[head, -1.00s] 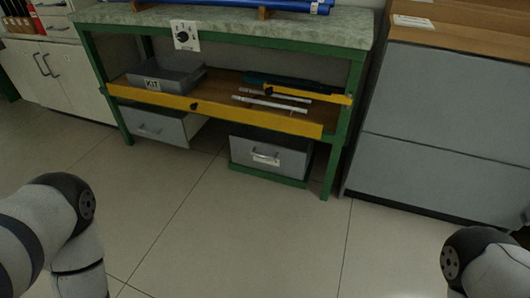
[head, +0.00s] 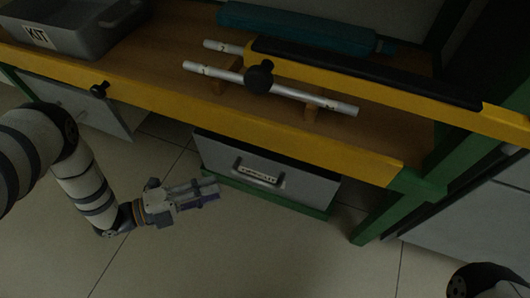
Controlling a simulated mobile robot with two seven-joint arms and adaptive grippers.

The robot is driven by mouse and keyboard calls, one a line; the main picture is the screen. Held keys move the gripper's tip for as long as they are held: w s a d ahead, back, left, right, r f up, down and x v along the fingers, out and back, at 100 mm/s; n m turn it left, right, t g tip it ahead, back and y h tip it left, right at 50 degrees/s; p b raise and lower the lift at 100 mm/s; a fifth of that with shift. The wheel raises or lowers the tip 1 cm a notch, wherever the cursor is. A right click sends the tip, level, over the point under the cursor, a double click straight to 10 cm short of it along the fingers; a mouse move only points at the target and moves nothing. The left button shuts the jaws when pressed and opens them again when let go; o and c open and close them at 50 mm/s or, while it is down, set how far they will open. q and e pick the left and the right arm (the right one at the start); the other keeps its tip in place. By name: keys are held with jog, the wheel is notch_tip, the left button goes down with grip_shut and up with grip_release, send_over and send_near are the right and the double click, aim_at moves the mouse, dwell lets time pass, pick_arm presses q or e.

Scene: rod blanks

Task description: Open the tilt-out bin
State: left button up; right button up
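The bin (head: 215,158) is a grey box with a pale front, a bar handle (head: 258,172) and a small label, low under the bench in the head view. A dark strip shows along its top edge; I cannot tell whether its front is tilted at all. My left gripper (head: 217,192) is in front of the bin, left of and a little below the handle, its fingers pointing right. It appears apart from the handle and holds nothing visible. Its fingers lie close together in this view, so their opening is unclear. My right gripper is out of view.
A green leg (head: 385,218) stands right. Floor in front is clear.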

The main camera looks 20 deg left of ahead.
aim_at(254, 178)
pick_arm(q)
jog(key=b+x, duration=0.4)
jog(key=x, duration=0.8)
jog(key=shift+s+d+r, duration=0.1)
jog(key=shift+r, duration=0.05)
grip_shut()
